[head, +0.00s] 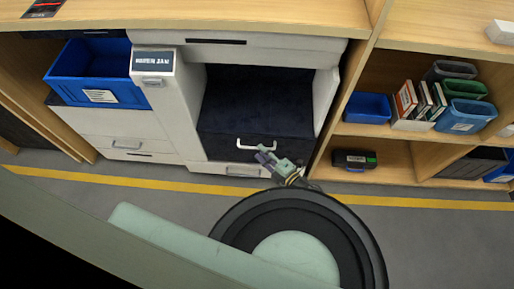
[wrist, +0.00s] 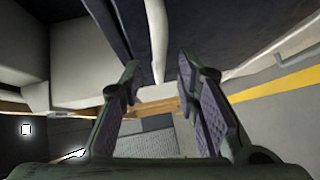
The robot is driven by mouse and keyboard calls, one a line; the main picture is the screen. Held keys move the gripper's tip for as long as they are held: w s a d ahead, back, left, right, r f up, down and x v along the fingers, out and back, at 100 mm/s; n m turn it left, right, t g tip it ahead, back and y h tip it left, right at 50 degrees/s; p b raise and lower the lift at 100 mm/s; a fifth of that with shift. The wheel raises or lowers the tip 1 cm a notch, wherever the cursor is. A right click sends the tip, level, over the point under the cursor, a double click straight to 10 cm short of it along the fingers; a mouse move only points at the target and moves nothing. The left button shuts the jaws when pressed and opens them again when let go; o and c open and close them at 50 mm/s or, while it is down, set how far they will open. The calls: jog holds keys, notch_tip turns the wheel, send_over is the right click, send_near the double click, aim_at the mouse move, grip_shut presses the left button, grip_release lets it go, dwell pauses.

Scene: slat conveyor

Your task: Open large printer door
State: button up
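The large printer (head: 170,110) stands under the wooden counter. Its wide dark front (head: 255,95) sits between white side walls and has a white bar handle (head: 257,146) low on it. I cannot tell whether this door is partly open. My gripper (head: 268,156) is just below and right of the handle's middle in the head view. In the wrist view my gripper (wrist: 158,70) is open, with two dark purple-padded fingers apart. The white handle (wrist: 157,40) runs up the picture between the fingertips, with a gap on both sides. I see no grip on it.
A blue tray (head: 95,80) sits on the printer's left part. White drawers (head: 130,145) are below it. A wooden shelf (head: 395,131) with bins and boxes stands close at the right. Grey floor with a yellow line (head: 120,179) lies in front.

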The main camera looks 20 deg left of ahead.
jog(key=shift+x, duration=1.85)
jog(key=shift+c, duration=0.5)
grip_shut()
jog(key=shift+b, duration=0.35)
